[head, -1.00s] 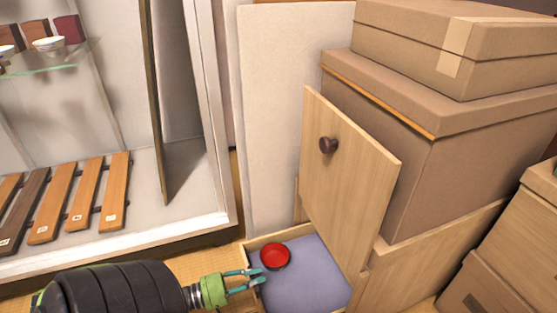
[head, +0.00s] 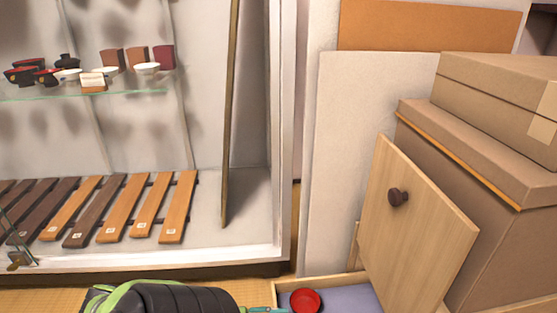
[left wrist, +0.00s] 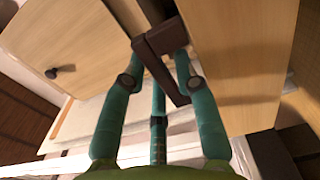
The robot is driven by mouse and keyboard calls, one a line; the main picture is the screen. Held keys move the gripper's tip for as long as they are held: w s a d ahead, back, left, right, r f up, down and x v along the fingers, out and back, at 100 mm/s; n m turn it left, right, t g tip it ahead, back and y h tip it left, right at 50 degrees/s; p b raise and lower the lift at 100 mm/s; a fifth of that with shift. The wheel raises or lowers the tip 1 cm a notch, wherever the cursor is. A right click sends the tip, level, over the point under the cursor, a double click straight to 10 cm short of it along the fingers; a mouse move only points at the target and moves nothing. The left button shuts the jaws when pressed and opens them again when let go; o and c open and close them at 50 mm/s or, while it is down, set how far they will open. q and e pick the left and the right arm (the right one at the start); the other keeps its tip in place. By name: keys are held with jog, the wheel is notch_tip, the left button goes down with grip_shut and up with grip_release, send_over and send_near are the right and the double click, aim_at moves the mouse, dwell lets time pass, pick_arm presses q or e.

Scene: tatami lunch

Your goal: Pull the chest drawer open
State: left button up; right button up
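The chest's drawer (head: 366,278) stands pulled out at the bottom of the head view. It has a lilac lining and a red bowl (head: 305,301) inside. In the left wrist view its dark handle (left wrist: 163,72) lies between the teal fingers of my left gripper (left wrist: 160,58), which look shut on it. In the head view only a bit of this gripper (head: 266,310) shows beside the drawer's outer edge. The chest's wooden door (head: 415,225) with a round dark knob (head: 398,197) stands above the drawer. My right gripper is out of view.
A display case (head: 150,265) with wooden slats and a glass shelf of bowls fills the left. Tatami floor (head: 45,297) shows in front of the case.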

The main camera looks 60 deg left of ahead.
pick_arm(q)
jog(key=shift+d, duration=0.1)
jog(key=v, duration=1.2)
dwell(0.4)
